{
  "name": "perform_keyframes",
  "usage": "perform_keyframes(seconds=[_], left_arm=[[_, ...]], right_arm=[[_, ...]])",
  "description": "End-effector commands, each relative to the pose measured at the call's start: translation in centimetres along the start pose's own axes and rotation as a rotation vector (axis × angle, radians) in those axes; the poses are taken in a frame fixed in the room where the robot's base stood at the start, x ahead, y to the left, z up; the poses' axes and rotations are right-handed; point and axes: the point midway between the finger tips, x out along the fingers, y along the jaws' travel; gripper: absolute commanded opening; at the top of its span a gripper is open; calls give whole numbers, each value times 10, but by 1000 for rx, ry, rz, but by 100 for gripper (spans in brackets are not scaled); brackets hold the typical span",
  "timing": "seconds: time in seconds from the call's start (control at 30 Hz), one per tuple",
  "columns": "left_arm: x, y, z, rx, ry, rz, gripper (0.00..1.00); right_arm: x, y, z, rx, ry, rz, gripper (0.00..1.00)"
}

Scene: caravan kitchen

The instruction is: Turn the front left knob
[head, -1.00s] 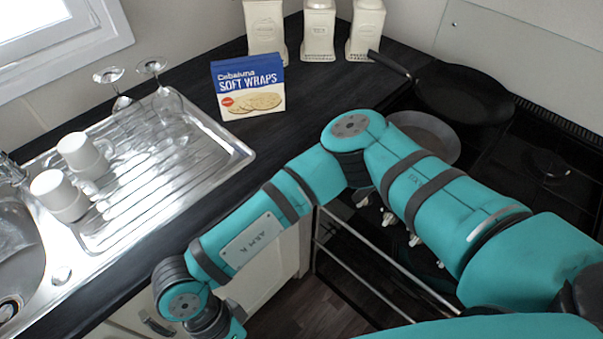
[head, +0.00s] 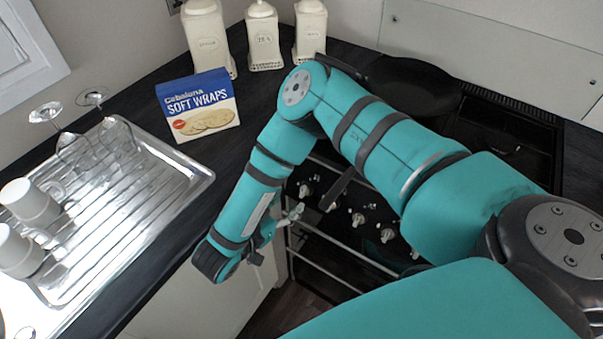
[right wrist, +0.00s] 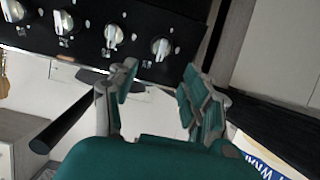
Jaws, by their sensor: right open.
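A row of silver knobs runs along the dark stove front. In the head view the leftmost knob (head: 305,190) is at the corner end, beside another knob (head: 328,203). In the right wrist view the end knob (right wrist: 161,47) lies just beyond the fingertips. No label shows which knob is the front left one. My right gripper (head: 291,214) is open and empty, close to the leftmost knob but apart from it. Its two spread fingers (right wrist: 160,80) show in the right wrist view. My left gripper is out of view.
A Soft Wraps box (head: 200,107) stands on the dark counter. A metal drainer (head: 130,215) with cups and glasses is at left. A metal rail (head: 350,251) crosses below the knobs. A black pan (head: 415,85) is at the back of the stove. My right arm hides part of the hob.

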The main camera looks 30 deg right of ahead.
Motion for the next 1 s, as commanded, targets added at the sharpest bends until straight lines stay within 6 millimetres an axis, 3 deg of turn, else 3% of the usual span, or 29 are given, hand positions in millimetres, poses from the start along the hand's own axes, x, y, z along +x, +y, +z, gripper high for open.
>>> perform_keyframes(seconds=[0.2, 0.4, 0.8, 1.0], left_arm=[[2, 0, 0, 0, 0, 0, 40], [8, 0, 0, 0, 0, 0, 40], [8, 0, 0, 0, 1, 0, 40], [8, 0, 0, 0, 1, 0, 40]], right_arm=[[47, 2, 1, 2, -2, 8, 49], [72, 1, 2, 1, -3, 4, 49], [79, 0, 0, 0, -1, 1, 49], [79, 0, 0, 0, -1, 0, 24]])
